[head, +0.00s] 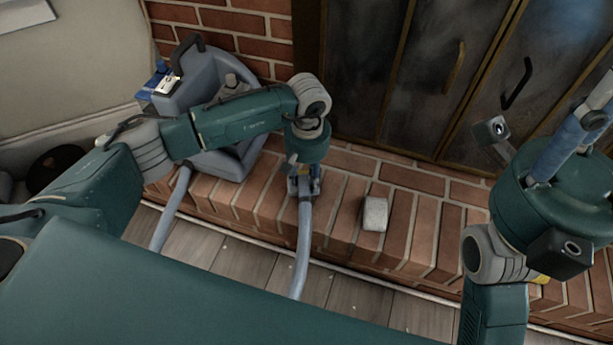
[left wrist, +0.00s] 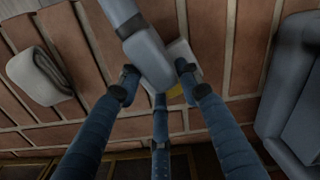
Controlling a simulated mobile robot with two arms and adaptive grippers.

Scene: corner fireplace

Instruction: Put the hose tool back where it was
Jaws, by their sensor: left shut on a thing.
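The hose tool (left wrist: 147,58) is a grey nozzle in the left wrist view, between the dark fingertips of my left gripper (left wrist: 158,82). In the head view my left gripper (head: 303,182) points down over the brick hearth, shut on the tool. The grey hose (head: 303,240) runs down from it past the hearth edge. The grey cleaning machine (head: 228,150) stands on the hearth left of the gripper, partly hidden behind my left arm. My right gripper (head: 590,115) is at the right edge, partly cut off, its jaws unclear.
A folded grey cloth (head: 375,213) lies on the brick hearth (head: 420,225) right of the left gripper; it also shows in the left wrist view (left wrist: 40,76). Dark fireplace doors (head: 425,75) stand behind. A second hose section (head: 170,212) hangs below the machine.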

